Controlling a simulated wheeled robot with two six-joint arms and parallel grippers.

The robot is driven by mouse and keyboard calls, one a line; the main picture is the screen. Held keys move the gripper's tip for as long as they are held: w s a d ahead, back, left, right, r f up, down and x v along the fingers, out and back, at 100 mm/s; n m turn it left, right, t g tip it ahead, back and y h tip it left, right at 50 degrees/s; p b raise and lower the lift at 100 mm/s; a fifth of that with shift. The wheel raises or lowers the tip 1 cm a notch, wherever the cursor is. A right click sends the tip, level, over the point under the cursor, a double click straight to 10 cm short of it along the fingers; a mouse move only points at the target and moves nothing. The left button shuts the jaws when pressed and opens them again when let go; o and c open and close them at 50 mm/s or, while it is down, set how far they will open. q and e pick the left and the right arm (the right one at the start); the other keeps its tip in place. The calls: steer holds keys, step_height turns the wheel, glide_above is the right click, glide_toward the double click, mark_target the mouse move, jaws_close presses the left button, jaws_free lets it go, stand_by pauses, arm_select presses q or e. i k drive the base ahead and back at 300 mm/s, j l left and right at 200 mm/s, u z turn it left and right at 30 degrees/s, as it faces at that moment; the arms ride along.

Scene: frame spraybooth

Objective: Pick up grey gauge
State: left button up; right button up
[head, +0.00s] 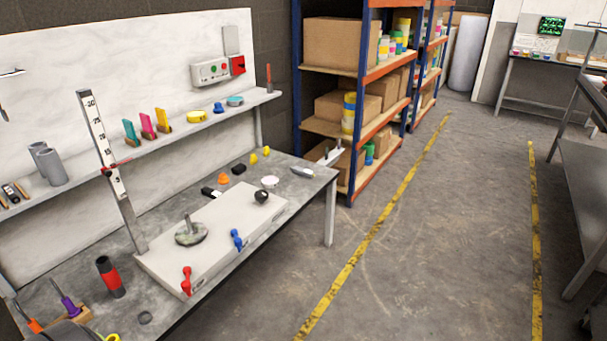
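No object is plainly marked as the grey gauge, and I cannot tell which one it is. A tall upright scale (101,140) with black marks, a red pointer and a grey lower post stands at the left end of the pale slab. A round mottled grey piece with an upright stem (191,234) sits on the slab. A small dark knob (261,196) is near the slab's far right corner. Neither of my grippers is in view.
The pale slab (225,225) lies on the grey workbench (311,180), with red and blue handles on its front. A red-and-black cylinder (110,277) stands left of it. A wall shelf (180,136) holds small items. Shelving (361,185) stands behind; the floor (440,240) at right is open.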

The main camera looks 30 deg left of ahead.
mark_target(297, 169)
steer(key=u, duration=1.6)
steer(key=i+l, duration=0.7)
steer(key=i+l+u, duration=0.15)
steer(key=i+l, duration=0.55)
steer(key=l, duration=0.2)
